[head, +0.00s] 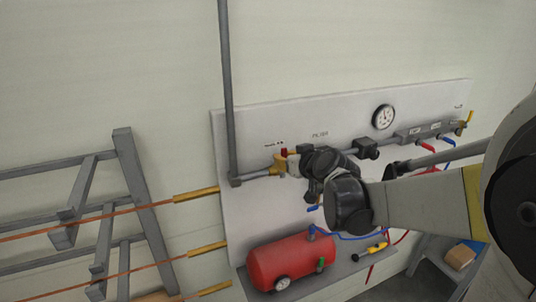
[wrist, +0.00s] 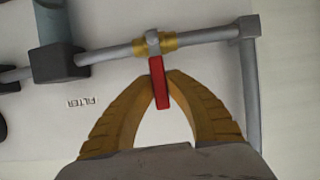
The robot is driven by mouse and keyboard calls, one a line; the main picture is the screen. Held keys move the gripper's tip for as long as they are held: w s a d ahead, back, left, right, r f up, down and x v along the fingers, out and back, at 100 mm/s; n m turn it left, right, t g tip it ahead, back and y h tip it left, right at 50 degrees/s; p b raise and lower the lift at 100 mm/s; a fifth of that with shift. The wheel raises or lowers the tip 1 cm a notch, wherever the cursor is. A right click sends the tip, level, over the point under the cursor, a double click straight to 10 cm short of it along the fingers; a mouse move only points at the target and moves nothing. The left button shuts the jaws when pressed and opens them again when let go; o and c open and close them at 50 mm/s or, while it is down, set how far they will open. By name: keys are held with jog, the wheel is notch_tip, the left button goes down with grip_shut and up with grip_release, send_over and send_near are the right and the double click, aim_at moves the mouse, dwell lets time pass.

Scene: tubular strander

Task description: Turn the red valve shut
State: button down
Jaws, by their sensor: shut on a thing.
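The red valve handle (wrist: 160,84) shows in the wrist view as a flat red lever. It is fixed to a brass valve body (wrist: 155,43) on a grey pipe and stands across the pipe's line. My gripper (wrist: 161,77) has its two yellow ribbed fingers closed in on either side of the handle, with their tips at its upper part. In the head view my gripper (head: 281,163) is at the pipe on the left part of the panel. Only a small red bit of the handle (head: 284,153) shows there.
A white panel (head: 240,130) carries the pipe, a round gauge (head: 384,117) and more valves at the right. A red tank (head: 290,262) stands below on a shelf. A vertical pipe (head: 227,90) rises left of the valve. A grey frame with copper rods (head: 140,190) stands at the left.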

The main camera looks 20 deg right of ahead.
jog(key=shift+f, duration=0.1)
jog(key=c, duration=1.4)
grip_release()
jog(key=shift+o, duration=0.2)
jog(key=shift+s, duration=0.1)
jog(key=v, duration=1.1)
jog(key=shift+s+r, duration=0.25)
jog(key=shift+s, duration=0.05)
jog(key=shift+a+f, duration=0.1)
